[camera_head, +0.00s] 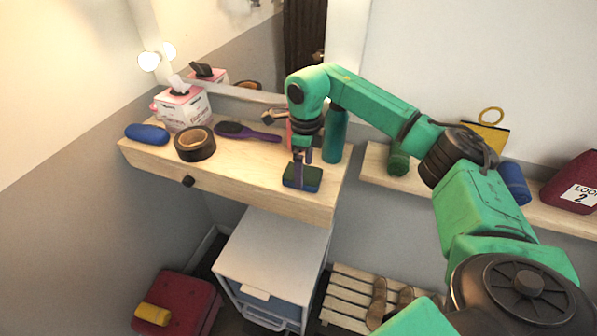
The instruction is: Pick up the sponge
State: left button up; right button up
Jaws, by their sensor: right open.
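The sponge (302,179) is a small block with a dark green top and a blue side. It lies near the front right corner of the wooden dressing shelf (240,184). My right gripper (302,160) points down directly above the sponge, with its fingertips at or just over its top. The fingers are open; I cannot tell whether they touch the sponge. My right arm comes in from the lower right. My left gripper is not in view.
On the shelf are a tissue box (183,106), a blue case (147,134), a roll of tape (195,144), a purple hairbrush (246,132) and a teal bottle (335,136) close behind my gripper. A mirror (262,60) stands at the back. A second shelf (445,185) is at right.

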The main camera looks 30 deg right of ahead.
jog(key=shift+w+d+f, duration=0.1)
jog(key=shift+w+f, duration=0.05)
jog(key=shift+f, duration=0.6)
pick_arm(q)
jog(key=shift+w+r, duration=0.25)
pick_arm(e)
jog(key=c, duration=1.2)
jog(key=shift+o, duration=0.2)
jog(key=shift+r, duration=0.15)
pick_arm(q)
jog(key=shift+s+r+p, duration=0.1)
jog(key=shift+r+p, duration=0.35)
pick_arm(e)
notch_tip(320, 180, up, 20)
jog(key=o, duration=0.5)
jog(key=c, duration=0.4)
